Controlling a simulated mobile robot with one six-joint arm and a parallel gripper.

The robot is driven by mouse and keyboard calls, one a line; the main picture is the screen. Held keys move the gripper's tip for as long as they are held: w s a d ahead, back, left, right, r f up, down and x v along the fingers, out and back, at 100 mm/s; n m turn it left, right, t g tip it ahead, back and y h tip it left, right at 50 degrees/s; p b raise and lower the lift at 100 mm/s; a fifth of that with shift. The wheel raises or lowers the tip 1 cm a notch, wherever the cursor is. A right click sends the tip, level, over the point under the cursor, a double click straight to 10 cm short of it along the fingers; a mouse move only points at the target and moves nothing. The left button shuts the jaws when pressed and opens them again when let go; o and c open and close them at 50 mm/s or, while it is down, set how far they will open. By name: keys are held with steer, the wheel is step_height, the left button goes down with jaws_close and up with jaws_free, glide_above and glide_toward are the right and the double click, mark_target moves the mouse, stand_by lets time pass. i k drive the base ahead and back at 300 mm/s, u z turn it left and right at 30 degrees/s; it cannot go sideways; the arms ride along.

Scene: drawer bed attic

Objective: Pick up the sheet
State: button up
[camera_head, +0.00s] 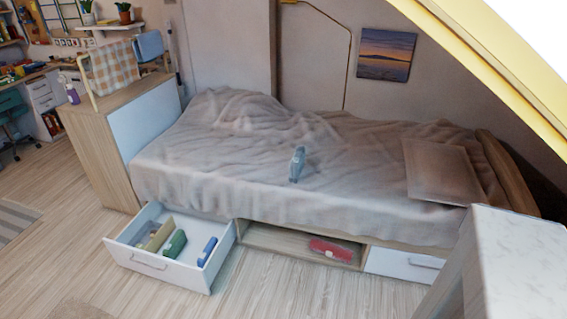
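A rumpled grey-beige sheet (230,170) covers most of the bed. It is bunched up into a mound toward the head-board side at the left back and hangs over the bed's front edge. A flat brownish pillow or folded cloth (440,172) lies on it at the right end. A small grey-blue object (297,164) stands or lies on the sheet near the middle; I cannot tell what it is. My gripper does not show in this view.
An open white drawer (160,262) juts from under the bed with several items inside. A red item (331,249) lies in the open niche beside it. A wooden cabinet (100,150) stands left. A pale block (510,265) fills the lower right. Floor (50,270) is clear at left.

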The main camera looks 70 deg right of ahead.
mark_target(296, 165)
steer(key=z, duration=0.15)
steer(key=i, duration=0.85)
steer(key=z, duration=0.75)
